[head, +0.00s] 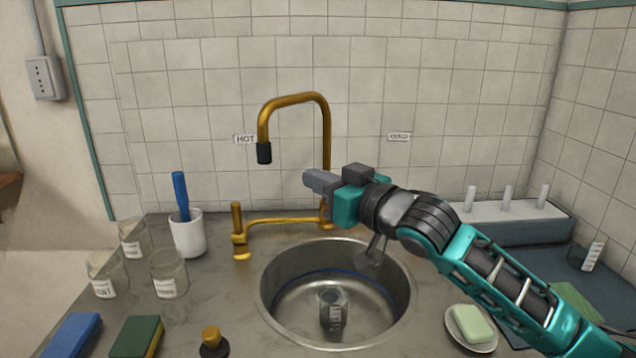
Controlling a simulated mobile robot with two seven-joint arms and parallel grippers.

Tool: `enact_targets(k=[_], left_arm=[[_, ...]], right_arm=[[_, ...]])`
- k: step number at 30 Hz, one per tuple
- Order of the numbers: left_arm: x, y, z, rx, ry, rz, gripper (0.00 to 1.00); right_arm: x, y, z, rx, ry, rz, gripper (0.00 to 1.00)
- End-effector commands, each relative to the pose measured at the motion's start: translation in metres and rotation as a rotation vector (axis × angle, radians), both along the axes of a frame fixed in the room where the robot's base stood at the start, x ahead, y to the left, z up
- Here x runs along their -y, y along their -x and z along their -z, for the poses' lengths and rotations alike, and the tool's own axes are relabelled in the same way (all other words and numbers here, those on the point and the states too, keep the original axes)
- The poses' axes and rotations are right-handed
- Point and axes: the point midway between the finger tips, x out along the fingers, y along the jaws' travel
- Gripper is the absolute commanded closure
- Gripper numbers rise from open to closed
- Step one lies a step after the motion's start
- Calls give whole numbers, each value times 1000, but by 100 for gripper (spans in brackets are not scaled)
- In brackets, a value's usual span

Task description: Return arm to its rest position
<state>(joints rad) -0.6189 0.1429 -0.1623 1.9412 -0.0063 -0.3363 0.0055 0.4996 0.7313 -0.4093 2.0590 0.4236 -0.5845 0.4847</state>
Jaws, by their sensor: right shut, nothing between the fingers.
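My right arm comes in from the lower right, and my right gripper (318,181) is raised above the back of the sink, in front of the brass tap (328,130). Its fingers point left and are shut with nothing held. The gripper hides the lower part of the tap's post and some of the fitting behind it. A labelled glass beaker (332,309) stands in the round steel sink (268,290), well below the gripper. My left gripper does not show.
Labelled glass jars (169,273) and a white cup (188,234) with a blue-handled tool stand left of the sink. Sponges (136,337) and a stopper (212,341) lie at the front left. A soap dish (470,345) and a grey rack (520,222) are on the right.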

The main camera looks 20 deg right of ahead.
Motion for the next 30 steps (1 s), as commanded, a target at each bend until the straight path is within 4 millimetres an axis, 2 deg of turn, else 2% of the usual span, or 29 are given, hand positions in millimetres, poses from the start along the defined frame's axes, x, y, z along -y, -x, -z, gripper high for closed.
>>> enact_targets(k=[5,7,10,13,17,21,24,30], left_arm=[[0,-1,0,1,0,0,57],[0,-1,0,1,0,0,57],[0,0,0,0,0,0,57],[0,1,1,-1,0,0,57],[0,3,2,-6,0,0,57],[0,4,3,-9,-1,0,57],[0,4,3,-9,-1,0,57],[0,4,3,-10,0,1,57]], right_arm=[[1,4,2,-5,1,0,100],[-1,7,11,-24,6,4,100],[-7,16,41,-90,29,19,100],[-13,37,90,-205,71,49,100],[-15,78,156,-388,139,97,100],[-10,135,217,-602,215,148,100],[-3,176,249,-745,262,178,100],[9,245,287,-970,331,214,100]])
